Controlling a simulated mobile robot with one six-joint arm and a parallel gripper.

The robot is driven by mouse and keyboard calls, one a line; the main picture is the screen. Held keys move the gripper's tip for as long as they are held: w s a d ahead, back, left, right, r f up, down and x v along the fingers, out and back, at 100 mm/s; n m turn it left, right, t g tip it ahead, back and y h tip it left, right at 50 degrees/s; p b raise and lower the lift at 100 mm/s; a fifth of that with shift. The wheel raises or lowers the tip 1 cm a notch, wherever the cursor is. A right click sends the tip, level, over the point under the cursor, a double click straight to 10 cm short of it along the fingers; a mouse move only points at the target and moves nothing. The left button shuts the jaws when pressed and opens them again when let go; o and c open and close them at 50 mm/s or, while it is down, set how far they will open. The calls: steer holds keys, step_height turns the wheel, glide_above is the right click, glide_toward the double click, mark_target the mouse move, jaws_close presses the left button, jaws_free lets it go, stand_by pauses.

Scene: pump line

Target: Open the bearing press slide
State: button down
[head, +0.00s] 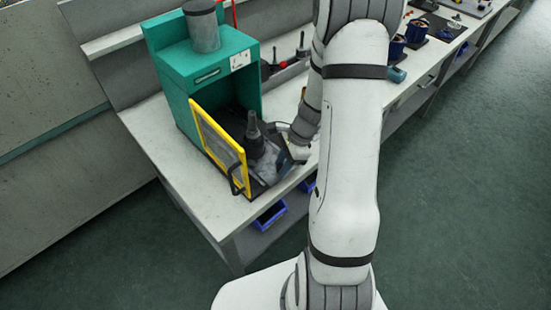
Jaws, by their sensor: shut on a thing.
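The bearing press (190,75) is a green housing with a grey cylinder on top, standing on the bench. Its yellow-framed clear door (218,150) stands open to the front left. The dark slide (262,187) reaches out past the front of the housing. A dark upright part (253,135) with a grey, whitish body around its base stands over the slide. My gripper (290,148) is low at the slide's right side, small and partly hidden by my wrist. It appears shut at the slide's edge or handle; the exact contact is not clear.
The grey bench (150,135) has free room left of the press. Blue bins (270,213) sit below its front edge. Red-and-black tools (278,65) stand behind my arm. Motor parts (397,45) lie farther right. The green floor (460,200) is clear.

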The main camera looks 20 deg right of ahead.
steer(key=shift+s+d, duration=0.15)
steer(key=shift+s, duration=0.2)
steer(key=c, duration=1.2)
jaws_free()
steer(key=shift+o, duration=0.2)
steer(key=v, duration=0.7)
steer(key=shift+r, duration=0.4)
steer(key=shift+d, duration=0.15)
steer(key=s+a+r+n+t+h, duration=0.1)
steer(key=s+a+r+n+h, duration=0.1)
steer(key=s+a+r+n, duration=0.3)
steer(key=s+a+r+n+t+h, duration=0.2)
steer(key=s+a+r+n, duration=0.3)
steer(key=s+r+n, duration=0.3)
step_height(320, 180, up, 4)
steer(key=n, duration=0.5)
steer(key=shift+s+f+n+h, duration=0.2)
steer(key=shift+n+h, duration=0.1)
steer(key=shift+n, duration=0.1)
